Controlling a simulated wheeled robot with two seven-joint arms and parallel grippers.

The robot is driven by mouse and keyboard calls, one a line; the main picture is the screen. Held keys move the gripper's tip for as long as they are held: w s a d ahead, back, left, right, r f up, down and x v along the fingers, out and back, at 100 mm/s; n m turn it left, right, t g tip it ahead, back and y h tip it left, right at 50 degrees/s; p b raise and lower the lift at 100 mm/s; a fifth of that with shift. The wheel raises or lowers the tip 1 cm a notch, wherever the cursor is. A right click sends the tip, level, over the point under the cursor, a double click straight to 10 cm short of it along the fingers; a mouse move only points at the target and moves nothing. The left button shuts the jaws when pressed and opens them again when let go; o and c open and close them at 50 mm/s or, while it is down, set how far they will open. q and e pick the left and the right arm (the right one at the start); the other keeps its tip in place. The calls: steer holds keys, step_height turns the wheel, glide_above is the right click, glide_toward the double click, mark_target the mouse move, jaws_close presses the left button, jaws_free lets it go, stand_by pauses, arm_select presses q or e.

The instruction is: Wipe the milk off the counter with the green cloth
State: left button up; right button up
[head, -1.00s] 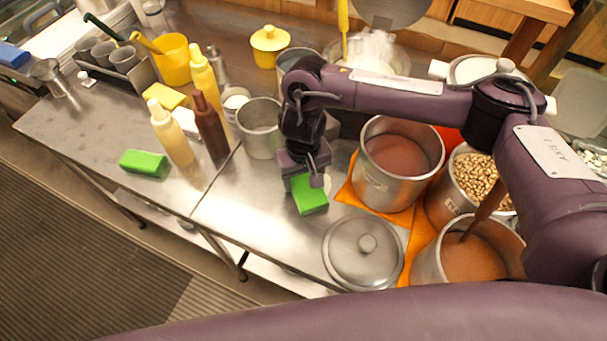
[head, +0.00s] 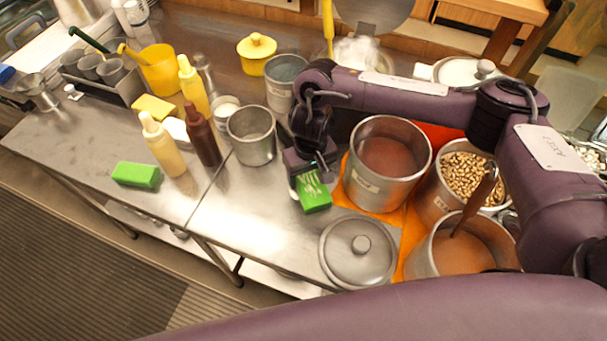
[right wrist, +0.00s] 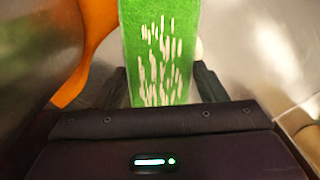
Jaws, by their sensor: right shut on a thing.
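My right gripper (head: 312,172) is shut on a green cloth (head: 314,194), shaped like a thick block, at the steel counter (head: 250,205). The right wrist view shows the cloth (right wrist: 158,55) between the fingers, with many white streaks on its face. A small pale patch (right wrist: 198,48) shows at the cloth's right edge; I cannot tell whether it is milk. No clear milk puddle shows on the counter in the head view; the cloth and gripper hide part of the surface. My left gripper is not in view.
A second green block (head: 136,175) lies on the left counter near squeeze bottles (head: 163,145). A steel pot (head: 383,165) on an orange cloth (head: 412,238) stands close right of my gripper. A steel lid (head: 357,252) lies in front. An open steel pot (head: 252,135) stands left.

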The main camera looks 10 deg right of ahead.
mark_target(300, 186)
steer(key=shift+s+d+f, duration=0.1)
steer(key=shift+d+f, duration=0.15)
steer(key=shift+d, duration=0.5)
steer(key=shift+s+a+p, duration=0.3)
steer(key=shift+a+p, duration=0.35)
steer(key=shift+a, duration=0.1)
steer(key=shift+s+a, duration=0.35)
steer(key=shift+a, duration=0.2)
steer(key=shift+s+a+p, duration=0.15)
steer(key=shift+a+p, duration=0.2)
steer(key=shift+a, duration=0.7)
steer(key=shift+d, duration=0.1)
